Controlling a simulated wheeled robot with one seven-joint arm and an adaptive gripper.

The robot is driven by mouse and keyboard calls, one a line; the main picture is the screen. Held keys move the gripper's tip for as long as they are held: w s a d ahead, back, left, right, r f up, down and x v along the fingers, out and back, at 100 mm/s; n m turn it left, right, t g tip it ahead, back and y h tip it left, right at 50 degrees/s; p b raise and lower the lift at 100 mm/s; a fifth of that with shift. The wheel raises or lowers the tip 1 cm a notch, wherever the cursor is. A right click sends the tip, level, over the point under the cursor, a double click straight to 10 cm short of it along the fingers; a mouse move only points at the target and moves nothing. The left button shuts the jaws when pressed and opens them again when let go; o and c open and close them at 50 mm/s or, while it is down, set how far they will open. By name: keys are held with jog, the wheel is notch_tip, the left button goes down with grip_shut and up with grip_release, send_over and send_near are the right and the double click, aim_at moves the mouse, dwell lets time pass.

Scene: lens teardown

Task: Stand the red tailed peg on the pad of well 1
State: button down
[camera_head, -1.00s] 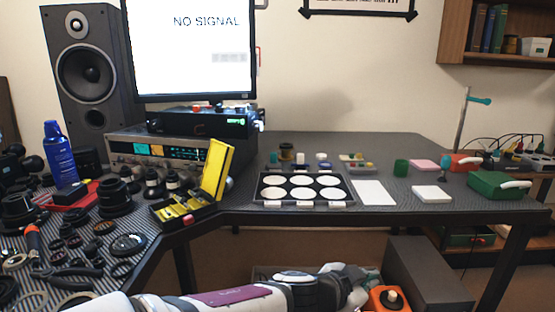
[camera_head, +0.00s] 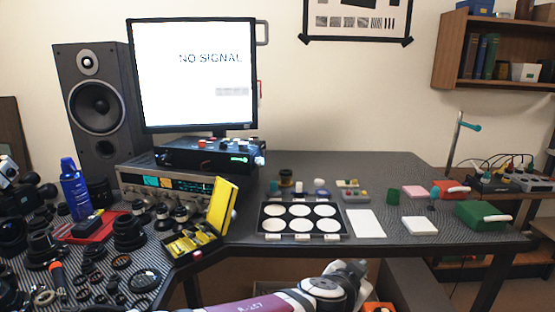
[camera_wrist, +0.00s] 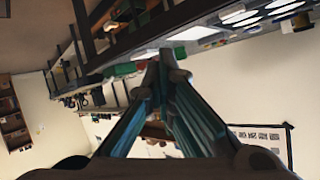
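The tray (camera_head: 262,226) with several round white pads in two rows lies on the bench in the head view. Well numbers are not legible, so I cannot tell which pad is well 1. I cannot make out the red tailed peg with certainty in either view. My gripper (camera_wrist: 162,72) shows in the wrist view, its teal-padded fingers converging with the tips together and nothing visible between them. It is tilted and well away from the tray, whose pads show at the wrist view's upper right. My gripper is out of the head view; only my arm shows at the bottom.
A white sheet (camera_head: 366,223) and a white block (camera_head: 413,225) lie right of the tray. The open yellow case (camera_head: 222,206) stands left of it. Small jars and a parts tray (camera_head: 352,192) sit behind. Lens parts crowd the left bench. A green box (camera_head: 483,215) is at right.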

notch_tip(320, 180, up, 21)
jog(key=n+t+y+p, duration=0.1)
jog(key=n+y+p, duration=0.2)
jog(key=p, duration=1.2)
jog(key=shift+s+d+r+n+t+y, duration=0.15)
jog(key=shift+s+d+n+t+y, duration=0.2)
jog(key=shift+s+n+t+y, duration=0.05)
